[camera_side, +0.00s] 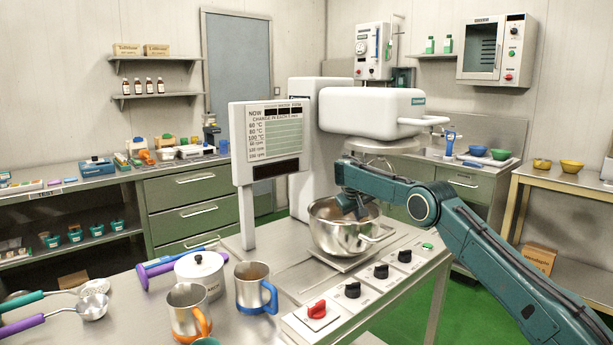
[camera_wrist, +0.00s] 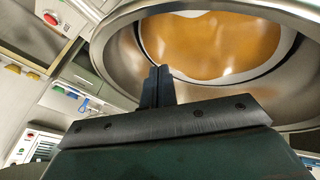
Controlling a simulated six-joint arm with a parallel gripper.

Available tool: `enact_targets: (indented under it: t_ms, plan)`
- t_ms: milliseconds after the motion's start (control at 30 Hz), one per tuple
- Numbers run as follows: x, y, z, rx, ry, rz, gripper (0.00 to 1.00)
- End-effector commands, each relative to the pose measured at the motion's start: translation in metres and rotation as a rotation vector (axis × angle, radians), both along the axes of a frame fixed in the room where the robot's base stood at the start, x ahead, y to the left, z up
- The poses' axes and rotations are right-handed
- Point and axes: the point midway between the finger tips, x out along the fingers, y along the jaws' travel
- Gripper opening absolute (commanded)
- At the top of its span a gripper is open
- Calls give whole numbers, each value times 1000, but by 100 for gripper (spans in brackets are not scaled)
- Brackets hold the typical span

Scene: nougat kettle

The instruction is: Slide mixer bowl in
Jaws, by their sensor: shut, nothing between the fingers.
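The mixer bowl (camera_side: 333,234) is a shiny steel bowl with a loop handle on its right, upright on a flat plate (camera_side: 349,262) on the steel bench. The white mixer head (camera_side: 372,112) hangs above and slightly behind it. In the wrist view the bowl (camera_wrist: 283,72) fills the upper right, with amber contents (camera_wrist: 225,45) inside. My gripper (camera_side: 362,213) is at the bowl's opening in the side view; its dark fingers (camera_wrist: 157,72) are together and empty, overlapping the near rim in the wrist view. I cannot tell whether they touch the bowl.
A row of knobs and a red switch (camera_side: 317,310) lines the bench front. Two steel mugs (camera_side: 187,312) (camera_side: 252,286), a lidded pot (camera_side: 201,271) and ladles (camera_side: 93,305) stand left. A sign board (camera_side: 270,140) rises behind the bowl's left.

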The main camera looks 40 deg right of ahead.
Motion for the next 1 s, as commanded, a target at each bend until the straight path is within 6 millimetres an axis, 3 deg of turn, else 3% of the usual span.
enact_targets:
  t_ms: [200, 433, 1000]
  plan:
    - [-8, 20, 32, 1, 0, 3, 0]
    - [-14, 34, 54, 0, 1, 2, 0]
    - [-16, 48, 63, -12, 5, 32, 0]
